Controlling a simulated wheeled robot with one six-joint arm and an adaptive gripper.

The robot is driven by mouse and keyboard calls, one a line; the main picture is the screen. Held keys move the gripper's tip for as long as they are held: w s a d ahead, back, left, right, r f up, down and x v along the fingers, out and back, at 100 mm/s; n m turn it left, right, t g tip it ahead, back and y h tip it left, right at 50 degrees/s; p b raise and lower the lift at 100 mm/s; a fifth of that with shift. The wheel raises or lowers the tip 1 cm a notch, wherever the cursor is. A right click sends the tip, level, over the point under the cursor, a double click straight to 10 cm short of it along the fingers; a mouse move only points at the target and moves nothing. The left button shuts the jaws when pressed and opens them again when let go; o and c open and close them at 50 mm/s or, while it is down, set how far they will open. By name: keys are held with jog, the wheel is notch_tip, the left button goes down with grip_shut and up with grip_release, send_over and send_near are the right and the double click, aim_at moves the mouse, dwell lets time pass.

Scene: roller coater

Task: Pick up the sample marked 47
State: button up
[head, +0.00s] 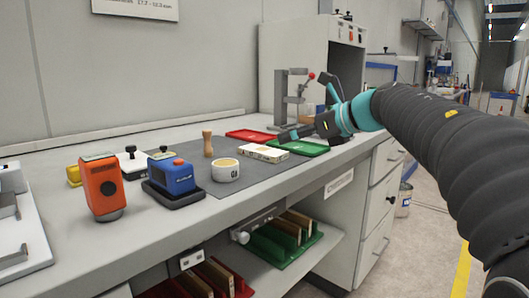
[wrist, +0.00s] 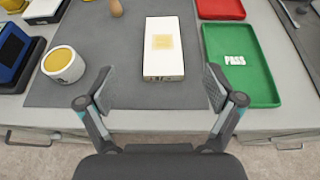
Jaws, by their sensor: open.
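A white block-shaped sample (wrist: 164,65) with a pale yellow square on top lies on the grey mat in the wrist view. Its front face has small dark marks that I cannot read for certain. It also shows in the head view (head: 262,153), left of the green tray. My gripper (wrist: 158,88) is open and empty, its two fingers spread apart on the near side of the block, one toward each side. In the head view, my gripper (head: 303,133) is above the bench, near the green tray.
A green tray (wrist: 268,92) marked PASS lies right of the block, with a red tray (wrist: 222,8) behind it. A white round pot (wrist: 64,70) stands at left. A wooden peg (head: 208,143), blue device (head: 172,176) and orange device (head: 101,188) are farther left.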

send_near(258, 148)
jog(key=x, duration=0.4)
jog(key=shift+s+a+r, duration=0.15)
jog(key=shift+a+r, duration=0.05)
jog(key=shift+r, duration=0.05)
jog(key=shift+d+f+x, duration=0.1)
jog(key=shift+x, duration=1.25)
jog(key=shift+d+f+x, duration=0.1)
jog(key=shift+d+x, duration=0.05)
jog(key=shift+x, duration=1.2)
jog(key=c, duration=1.2)
